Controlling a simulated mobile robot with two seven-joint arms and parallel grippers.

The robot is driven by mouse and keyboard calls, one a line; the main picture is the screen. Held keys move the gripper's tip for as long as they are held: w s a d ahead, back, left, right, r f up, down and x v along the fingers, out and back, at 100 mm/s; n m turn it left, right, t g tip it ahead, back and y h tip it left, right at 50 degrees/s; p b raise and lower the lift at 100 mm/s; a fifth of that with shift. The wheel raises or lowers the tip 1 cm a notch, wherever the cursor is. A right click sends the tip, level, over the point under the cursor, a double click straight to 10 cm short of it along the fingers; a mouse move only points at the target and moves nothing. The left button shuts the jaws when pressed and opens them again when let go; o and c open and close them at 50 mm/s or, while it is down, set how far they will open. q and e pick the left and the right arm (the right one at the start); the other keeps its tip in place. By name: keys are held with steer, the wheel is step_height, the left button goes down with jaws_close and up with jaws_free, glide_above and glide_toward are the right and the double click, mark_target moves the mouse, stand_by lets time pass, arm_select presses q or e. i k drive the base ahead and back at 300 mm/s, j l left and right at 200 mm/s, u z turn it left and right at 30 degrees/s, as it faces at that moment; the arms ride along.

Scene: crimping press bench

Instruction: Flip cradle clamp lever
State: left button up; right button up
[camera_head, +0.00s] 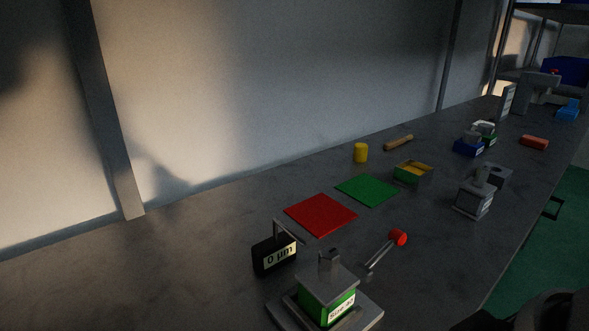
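A lever with a red knob (398,237) and a thin grey rod slants up and to the right at the front of the bench. Beside it, to its lower left, stands a grey and green block (327,284) with a white label, on a flat grey base plate (371,314). The lower end of the rod is near this block; I cannot tell whether they are joined. A black gauge box (274,256) reading "0 µm" stands just left of the block, with a grey arm above it.
A red mat (321,214) and a green mat (367,189) lie behind the lever. A yellow-lined box (413,173), yellow cylinder (360,153) and grey labelled fixture (474,198) stand farther back. Bare bench (150,270) lies to the left. The bench edge runs along the right.

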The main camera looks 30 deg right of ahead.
mark_target(396, 237)
steer(key=l+z, duration=0.1)
steer(key=z, duration=1.25)
steer(key=k+l+u, duration=0.15)
steer(key=u, duration=0.15)
steer(key=k+l+u, duration=0.1)
steer(key=u, duration=0.2)
steer(key=l+u, duration=0.2)
steer(key=u, duration=0.2)
steer(key=l+u, duration=0.2)
steer(key=u, duration=0.15)
